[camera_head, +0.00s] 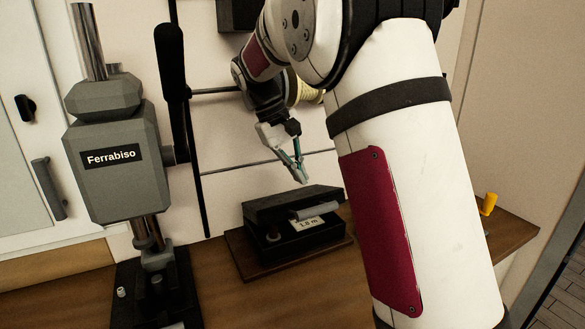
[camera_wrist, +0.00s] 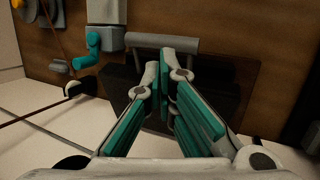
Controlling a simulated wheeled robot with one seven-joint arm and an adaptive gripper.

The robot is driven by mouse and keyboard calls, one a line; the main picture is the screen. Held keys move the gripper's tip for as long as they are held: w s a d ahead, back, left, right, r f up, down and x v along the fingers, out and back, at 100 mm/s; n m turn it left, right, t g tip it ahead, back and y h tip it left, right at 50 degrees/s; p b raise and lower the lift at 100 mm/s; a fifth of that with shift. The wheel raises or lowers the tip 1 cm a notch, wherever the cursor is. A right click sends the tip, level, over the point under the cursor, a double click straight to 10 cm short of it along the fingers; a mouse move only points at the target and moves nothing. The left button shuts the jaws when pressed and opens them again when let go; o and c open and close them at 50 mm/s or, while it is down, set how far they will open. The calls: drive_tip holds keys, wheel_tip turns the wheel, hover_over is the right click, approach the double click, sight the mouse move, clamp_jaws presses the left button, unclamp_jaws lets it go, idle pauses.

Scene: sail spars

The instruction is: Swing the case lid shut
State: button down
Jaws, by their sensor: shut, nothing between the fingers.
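The dark case (camera_head: 275,240) sits on a brown board on the bench, in the middle of the head view. Its black lid (camera_head: 285,201) is tilted over the body, with a gap at the front. A grey bar (camera_head: 318,210) and a pale label reading about "1.8 m" show at the front. My gripper (camera_head: 302,178) is just above the lid, fingers pointing down, shut and empty. In the wrist view the teal-padded fingers (camera_wrist: 164,85) are in front of the dark lid (camera_wrist: 225,85), with the grey bar (camera_wrist: 165,42) beyond. Contact with the lid cannot be told.
A grey "Ferrabiso" machine (camera_head: 104,160) with a black lever (camera_head: 170,60) stands left of the case. A yellow item (camera_head: 489,203) is at the bench's right end. My white arm hides the bench right of the case. Bare bench (camera_head: 215,275) shows left of the case.

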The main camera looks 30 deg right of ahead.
sight(312, 203)
drive_tip(key=b+x, duration=0.1)
drive_tip(key=x, duration=0.6)
drive_tip(key=shift+d+f, duration=0.15)
drive_tip(key=shift+d, duration=0.05)
drive_tip(key=shift+s+f, duration=0.3)
drive_tip(key=shift+f, duration=0.35)
drive_tip(key=p+v, duration=0.1)
drive_tip(key=v, duration=0.7)
drive_tip(key=s+a+r+t+y, duration=0.1)
drive_tip(key=s+a+r+t, duration=0.15)
drive_tip(key=s, duration=0.45)
drive_tip(key=s+a+r+t+y, duration=0.2)
drive_tip(key=s+a+r, duration=0.15)
drive_tip(key=s, duration=0.45)
drive_tip(key=s+a+f+t, duration=0.1)
drive_tip(key=s+a, duration=0.1)
drive_tip(key=s, duration=0.3)
drive_tip(key=s+a+f+t+y, duration=0.1)
drive_tip(key=s+a+f+t, duration=0.1)
drive_tip(key=s, duration=0.4)
drive_tip(key=shift+s+a, duration=0.25)
drive_tip(key=shift+s, duration=0.1)
